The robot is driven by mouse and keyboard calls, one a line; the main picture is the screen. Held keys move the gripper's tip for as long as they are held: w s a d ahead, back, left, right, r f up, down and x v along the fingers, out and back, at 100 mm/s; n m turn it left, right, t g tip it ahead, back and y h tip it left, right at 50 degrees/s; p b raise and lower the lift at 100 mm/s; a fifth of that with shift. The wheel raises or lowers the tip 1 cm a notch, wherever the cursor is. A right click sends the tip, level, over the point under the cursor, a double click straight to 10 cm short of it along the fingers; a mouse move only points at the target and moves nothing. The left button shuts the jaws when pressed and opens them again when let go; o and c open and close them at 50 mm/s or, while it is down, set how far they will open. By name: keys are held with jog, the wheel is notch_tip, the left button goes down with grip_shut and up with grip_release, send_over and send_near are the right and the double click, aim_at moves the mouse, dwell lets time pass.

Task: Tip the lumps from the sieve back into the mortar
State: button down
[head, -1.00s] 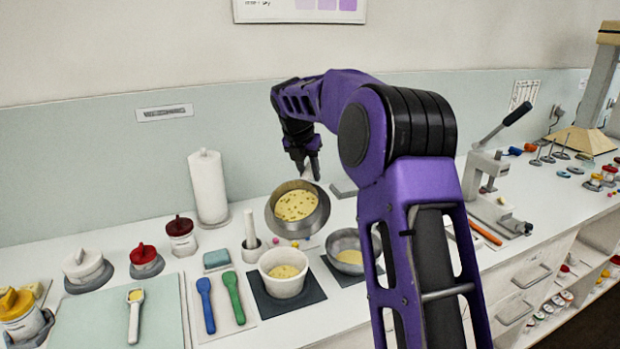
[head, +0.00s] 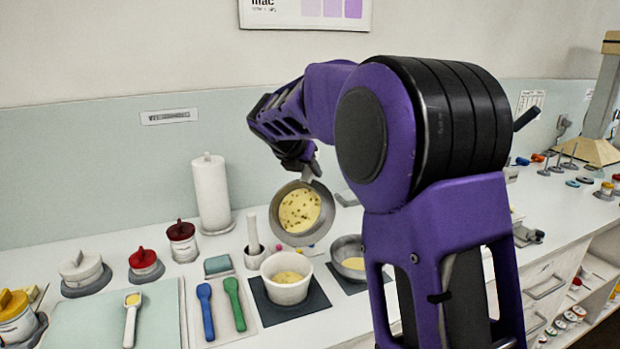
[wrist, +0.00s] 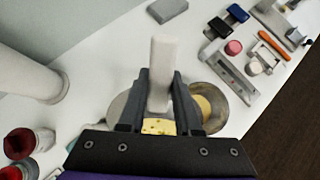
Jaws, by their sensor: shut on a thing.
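My gripper (head: 306,168) is shut on the pale handle (wrist: 160,62) of the sieve. The grey round sieve (head: 277,226) hangs in the air, steeply tilted with its open face toward the head camera. Yellow matter with darker lumps (head: 299,210) is still inside it. The white mortar (head: 287,294) stands below and slightly left of the sieve on a dark square mat (head: 315,301), with pale yellow powder (head: 288,277) in it. In the wrist view, my fingers hide much of the sieve, and only part of its yellow contents (wrist: 159,127) shows.
A grey metal bowl (head: 341,245) with yellow powder stands right of the mortar, close to my arm. A pestle (head: 252,229) stands upright in a holder behind left. Blue (head: 206,308) and green (head: 234,303) spoons lie left. A paper roll (head: 211,193) stands behind.

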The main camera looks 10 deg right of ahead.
jog(key=shift+s+a+t+h+b, duration=0.45)
jog(key=shift+s+t+b, duration=0.2)
jog(key=shift+b, duration=1.65)
jog(key=shift+s+a+b, duration=0.15)
jog(key=shift+s+b, duration=0.1)
jog(key=shift+b, duration=0.6)
jog(key=shift+s+a+r+t+h, duration=0.35)
jog(key=shift+s+t+h, duration=0.1)
jog(key=shift+s+t, duration=0.15)
jog(key=p, duration=0.2)
jog(key=shift+w+r+p, duration=0.1)
jog(key=shift+r+p, duration=0.2)
jog(key=shift+r, duration=0.1)
jog(key=shift+g+p, duration=0.25)
jog(key=shift+p, duration=0.3)
jog(key=g+y+p, duration=0.1)
jog(key=p, duration=0.7)
jog(key=shift+r+g, duration=0.3)
jog(key=shift+r, duration=0.05)
